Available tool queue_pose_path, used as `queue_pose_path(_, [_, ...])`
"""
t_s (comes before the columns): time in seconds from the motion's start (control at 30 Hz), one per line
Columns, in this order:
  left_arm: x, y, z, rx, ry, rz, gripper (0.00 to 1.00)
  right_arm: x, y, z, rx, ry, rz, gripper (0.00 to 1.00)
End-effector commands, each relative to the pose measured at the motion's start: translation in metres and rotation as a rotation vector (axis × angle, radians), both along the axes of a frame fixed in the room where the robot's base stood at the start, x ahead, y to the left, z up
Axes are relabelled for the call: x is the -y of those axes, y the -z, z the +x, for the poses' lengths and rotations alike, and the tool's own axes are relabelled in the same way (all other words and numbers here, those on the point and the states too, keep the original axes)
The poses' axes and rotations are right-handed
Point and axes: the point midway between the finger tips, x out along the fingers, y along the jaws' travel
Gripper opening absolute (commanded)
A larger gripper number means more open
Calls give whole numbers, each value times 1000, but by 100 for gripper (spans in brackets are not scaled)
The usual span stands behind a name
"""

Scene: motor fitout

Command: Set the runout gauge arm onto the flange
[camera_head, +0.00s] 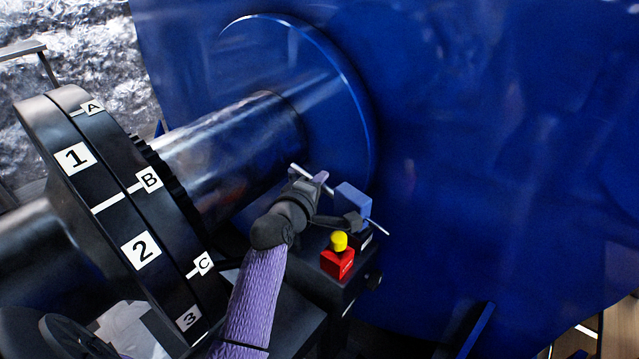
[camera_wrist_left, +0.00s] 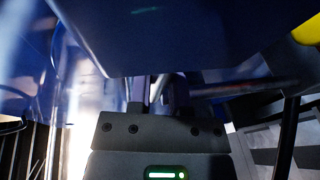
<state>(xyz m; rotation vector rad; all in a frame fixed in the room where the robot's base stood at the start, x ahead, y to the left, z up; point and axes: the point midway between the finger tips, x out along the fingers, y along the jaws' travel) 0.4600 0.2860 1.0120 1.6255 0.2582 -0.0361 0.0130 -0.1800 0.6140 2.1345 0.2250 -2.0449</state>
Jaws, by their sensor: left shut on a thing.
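The runout gauge arm is a thin silver rod (camera_head: 376,226) with a blue block (camera_head: 352,197) on it, just right of my left gripper. My left gripper (camera_head: 318,181) is shut on the gauge arm, in front of the blue motor face. The left wrist view shows the gripper fingers (camera_wrist_left: 162,92) close together, the rod (camera_wrist_left: 235,88) running off to the right, and a large dark blue surface above. The flange is a black two-disc coupling (camera_head: 118,215) with labels 1, 2, 3 and A, B, C, at the left, apart from the gauge arm. My right gripper is not seen.
A red box (camera_head: 338,264) with a yellow knob (camera_head: 339,241) sits on a dark stand (camera_head: 345,290) below the gauge arm. A steel shaft (camera_head: 225,150) runs from the flange to the large blue motor (camera_head: 500,150). Open space lies between flange and gripper, in front of the shaft.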

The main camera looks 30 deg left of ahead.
Motion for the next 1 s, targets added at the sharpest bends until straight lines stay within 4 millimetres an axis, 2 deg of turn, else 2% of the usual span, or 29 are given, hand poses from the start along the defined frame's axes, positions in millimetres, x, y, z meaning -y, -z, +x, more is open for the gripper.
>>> queue_pose_path(0.27, [0, 2, -1, -6, 4, -1, 0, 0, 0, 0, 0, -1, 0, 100])
queue_pose_path(0.53, [-4, 2, -10, -7, 124, 2, 0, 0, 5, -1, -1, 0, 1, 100])
queue_pose_path(0.8, [-3, 2, -10, -6, 130, -1, 0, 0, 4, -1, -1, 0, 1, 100])
queue_pose_path(0.83, [-3, 2, -10, -6, 130, -1, 29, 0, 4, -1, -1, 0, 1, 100])
queue_pose_path(0.97, [-3, 2, -10, -5, 129, -1, 57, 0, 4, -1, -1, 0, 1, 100])
queue_pose_path(1.0, [-3, 1, -10, -4, 129, -1, 58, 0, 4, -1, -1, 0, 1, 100])
